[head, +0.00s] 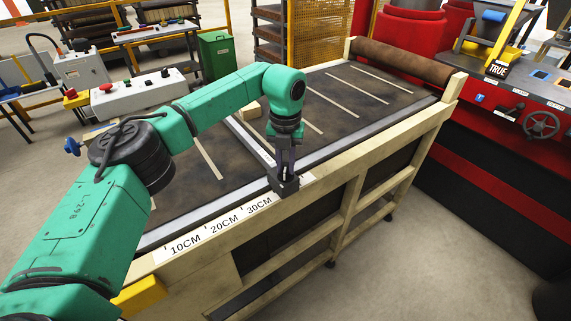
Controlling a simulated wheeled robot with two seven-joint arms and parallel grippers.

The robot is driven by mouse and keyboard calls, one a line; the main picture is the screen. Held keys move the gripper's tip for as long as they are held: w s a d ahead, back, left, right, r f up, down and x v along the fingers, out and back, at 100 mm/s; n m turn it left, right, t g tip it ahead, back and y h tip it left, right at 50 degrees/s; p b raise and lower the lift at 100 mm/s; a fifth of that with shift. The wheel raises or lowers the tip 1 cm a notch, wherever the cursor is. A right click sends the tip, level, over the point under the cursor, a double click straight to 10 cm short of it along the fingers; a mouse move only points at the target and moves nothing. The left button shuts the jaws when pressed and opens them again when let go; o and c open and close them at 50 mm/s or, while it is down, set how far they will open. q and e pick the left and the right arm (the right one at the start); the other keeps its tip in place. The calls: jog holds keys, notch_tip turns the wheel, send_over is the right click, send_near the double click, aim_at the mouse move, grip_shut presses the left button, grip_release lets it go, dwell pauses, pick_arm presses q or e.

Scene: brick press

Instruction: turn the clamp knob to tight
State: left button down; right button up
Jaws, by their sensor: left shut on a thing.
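My left gripper (285,164) points down at the front edge of the long table, just right of the 30CM mark. Its jaws are shut on the clamp knob, which is mostly hidden between the fingers. A dark clamp block (286,184) sits below the fingers on the front rail. How tight the knob is cannot be seen. A pale metal bar (247,139) runs back from near the block across the dark tabletop. My right gripper is not in view.
The scale strip (222,225) lies along the front rail, left of the gripper. A small wooden block (250,112) rests on the table behind it. A control box (140,94) stands at the left back. A red machine with a handwheel (541,124) stands at the right.

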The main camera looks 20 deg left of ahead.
aim_at(286, 167)
pick_arm(q)
jog(key=m, duration=0.4)
jog(key=shift+r+m, duration=0.1)
jog(key=shift+m, duration=0.2)
jog(key=m, duration=0.4)
jog(key=shift+m, duration=0.3)
jog(key=c, duration=0.8)
grip_release()
jog(key=shift+o, duration=0.2)
notch_tip(286, 167, up, 7)
jog(key=shift+w+r+b, duration=0.1)
jog(key=shift+r+b, duration=0.05)
jog(key=shift+b, duration=0.7)
notch_tip(286, 167, up, 7)
